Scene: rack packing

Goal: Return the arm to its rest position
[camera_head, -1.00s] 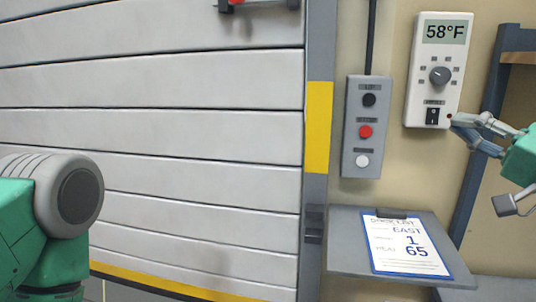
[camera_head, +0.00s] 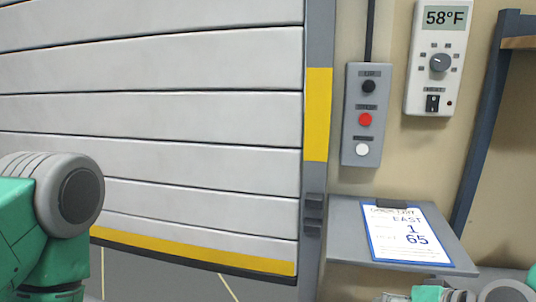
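My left arm (camera_head: 60,215), green and grey, shows at the lower left, and its gripper is out of view. My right arm shows only as green and grey parts along the bottom right edge. Its gripper end (camera_head: 400,296) is mostly cut off by the frame, low in front of the shelf. I cannot see whether its fingers are open or shut. The white thermostat (camera_head: 438,60) at the upper right reads 58°F, with a knob and a dark rocker switch (camera_head: 432,103). The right gripper is well below it and apart from it.
A grey slatted door (camera_head: 150,120) with a yellow bottom strip fills the left. A button box (camera_head: 365,115) with black, red and white buttons is on the wall. A clipboard sheet (camera_head: 405,235) lies on a grey shelf (camera_head: 345,235). A blue rack post (camera_head: 485,130) stands at right.

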